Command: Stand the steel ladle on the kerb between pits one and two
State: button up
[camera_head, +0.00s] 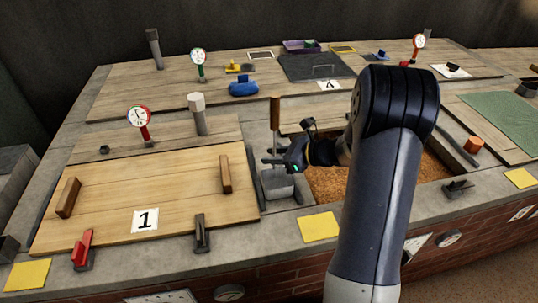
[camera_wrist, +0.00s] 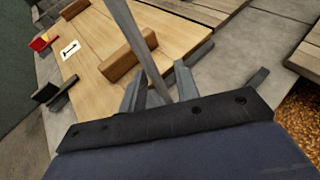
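The steel ladle has an upright wooden handle (camera_head: 275,112), a thin grey shaft and a box-shaped steel bowl (camera_head: 277,186). It stands upright, with the bowl apparently resting on the kerb between lidded pit one and the open pit beside it. My gripper (camera_head: 276,163) reaches in from the right at shaft height, above the bowl. In the wrist view the grey shaft (camera_wrist: 138,42) passes between the fingers of my gripper (camera_wrist: 158,88), with gaps showing beside it, so the fingers look open. The bowl is hidden in the wrist view.
Pit one's wooden lid (camera_head: 100,210) with two wooden handles lies left of the ladle. The open pit with orange-brown grain (camera_head: 325,188) lies right, partly hidden by my arm. A yellow card (camera_head: 319,227) lies on the front kerb. A pale-topped post (camera_head: 198,114) stands behind.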

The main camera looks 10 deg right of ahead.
jog(key=p+v, duration=0.1)
jog(key=v, duration=0.9)
jog(key=shift+d+r, duration=0.15)
jog(key=shift+d, duration=0.05)
jog(key=shift+s+a, duration=0.1)
